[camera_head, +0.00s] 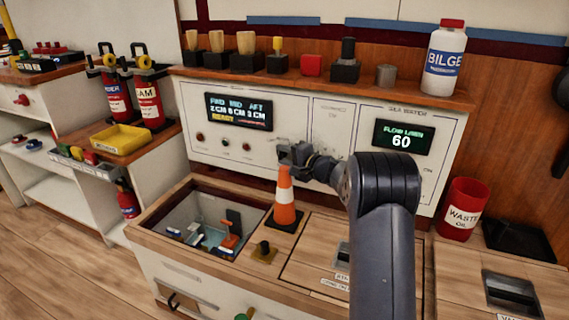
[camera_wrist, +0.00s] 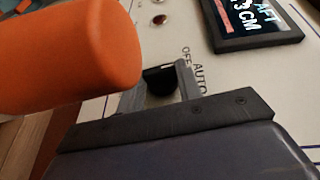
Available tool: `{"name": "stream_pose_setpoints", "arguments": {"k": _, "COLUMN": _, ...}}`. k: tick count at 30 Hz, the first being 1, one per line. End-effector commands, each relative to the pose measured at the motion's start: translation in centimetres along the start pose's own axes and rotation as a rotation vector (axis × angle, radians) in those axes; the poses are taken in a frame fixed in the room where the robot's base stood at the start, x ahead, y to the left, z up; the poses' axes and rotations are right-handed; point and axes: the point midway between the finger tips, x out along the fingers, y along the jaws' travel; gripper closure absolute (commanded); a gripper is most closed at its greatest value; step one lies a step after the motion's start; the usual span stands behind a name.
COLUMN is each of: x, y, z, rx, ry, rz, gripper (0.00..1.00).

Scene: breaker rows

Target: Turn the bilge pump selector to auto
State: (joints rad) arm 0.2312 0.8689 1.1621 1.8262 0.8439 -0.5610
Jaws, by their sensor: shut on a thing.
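The bilge pump selector (camera_wrist: 158,79) is a black knob on the white panel, seen in the wrist view. The words OFF and AUTO are printed beside it, to its upper right in that view. My gripper (camera_wrist: 160,86) is shut on the knob, with a grey finger on each side of it. In the head view my gripper (camera_head: 291,153) reaches the panel (camera_head: 333,141) and hides the selector. I cannot tell which mark the knob points at.
An orange and white cone (camera_head: 285,202) stands just below my gripper and looms close in the wrist view (camera_wrist: 60,52). An open bilge hatch (camera_head: 213,222) lies left of it. A display (camera_head: 239,111) reads fore, mid and aft levels. A bottle (camera_head: 445,62) stands on the shelf.

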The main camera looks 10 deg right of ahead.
Motion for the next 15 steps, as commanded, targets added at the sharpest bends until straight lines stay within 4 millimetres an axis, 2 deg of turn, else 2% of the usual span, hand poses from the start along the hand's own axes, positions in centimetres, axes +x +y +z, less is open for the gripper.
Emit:
{"name": "stream_pose_setpoints", "arguments": {"k": 1, "x": 0.01, "y": 0.51, "z": 0.05, "rx": 0.009, "ry": -0.001, "rz": -0.013, "gripper": 0.89}}
{"name": "stream_pose_setpoints", "arguments": {"k": 15, "x": 0.01, "y": 0.47, "z": 0.08, "rx": 0.052, "ry": -0.002, "rz": -0.117, "gripper": 0.89}}
